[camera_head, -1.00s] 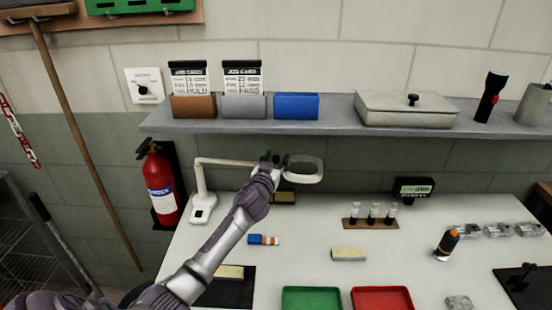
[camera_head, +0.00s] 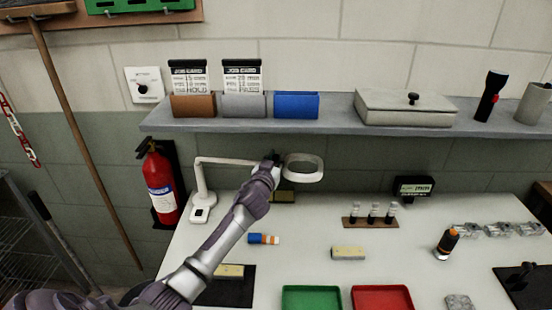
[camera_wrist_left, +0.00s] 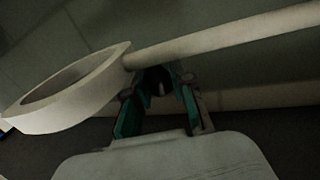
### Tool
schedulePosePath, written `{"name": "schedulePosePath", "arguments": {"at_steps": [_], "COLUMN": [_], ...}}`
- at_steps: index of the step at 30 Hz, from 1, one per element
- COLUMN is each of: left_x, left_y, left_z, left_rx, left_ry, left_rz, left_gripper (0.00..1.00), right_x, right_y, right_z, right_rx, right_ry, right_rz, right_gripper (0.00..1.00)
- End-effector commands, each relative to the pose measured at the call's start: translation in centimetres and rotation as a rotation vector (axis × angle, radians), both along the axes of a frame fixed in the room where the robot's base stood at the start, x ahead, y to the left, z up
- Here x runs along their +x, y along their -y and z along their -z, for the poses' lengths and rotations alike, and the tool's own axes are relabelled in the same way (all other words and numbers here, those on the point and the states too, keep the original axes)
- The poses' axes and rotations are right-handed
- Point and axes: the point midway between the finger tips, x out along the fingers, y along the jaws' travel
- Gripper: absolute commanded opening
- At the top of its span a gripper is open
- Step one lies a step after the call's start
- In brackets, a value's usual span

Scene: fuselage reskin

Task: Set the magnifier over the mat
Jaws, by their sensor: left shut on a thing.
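The white magnifier stands at the back left of the table, with its base and post (camera_head: 201,207) upright and a thin arm reaching right to a ring head (camera_head: 304,167). My left gripper (camera_head: 273,162) is shut on the magnifier's arm just left of the ring. In the left wrist view, the green-padded fingers of the left gripper (camera_wrist_left: 158,100) sit at the arm beside the ring (camera_wrist_left: 70,88). The dark mat (camera_head: 238,292) lies at the front left of the table, with a pale block on it, partly hidden behind my left arm. The right gripper is not seen.
A shelf (camera_head: 335,124) with card holders and a lidded box runs above the table's back.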

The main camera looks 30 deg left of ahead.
Motion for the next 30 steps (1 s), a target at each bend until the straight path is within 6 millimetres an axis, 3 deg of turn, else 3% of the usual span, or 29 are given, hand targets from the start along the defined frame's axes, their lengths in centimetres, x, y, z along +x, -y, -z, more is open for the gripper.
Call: {"name": "schedulePosePath", "arguments": {"at_steps": [5,11,21,30], "left_x": [-0.9,-3.6,-11.4,-18.5], "left_y": [0.3,1.2,2.3,1.3], "left_z": [-0.2,-0.4,-0.2,0.2], "left_rx": [0.002,0.004,0.007,0.006], "left_ry": [-0.003,-0.007,-0.012,-0.012], "left_rz": [0.034,0.139,0.441,0.718], "left_gripper": [0.00,0.00,0.00,0.00], "right_x": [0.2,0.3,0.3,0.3], "right_y": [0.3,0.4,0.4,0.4], "right_z": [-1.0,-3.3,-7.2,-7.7], "right_rx": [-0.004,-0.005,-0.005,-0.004], "right_ry": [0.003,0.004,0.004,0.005], "right_rz": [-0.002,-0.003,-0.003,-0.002], "right_gripper": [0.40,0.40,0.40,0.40]}}
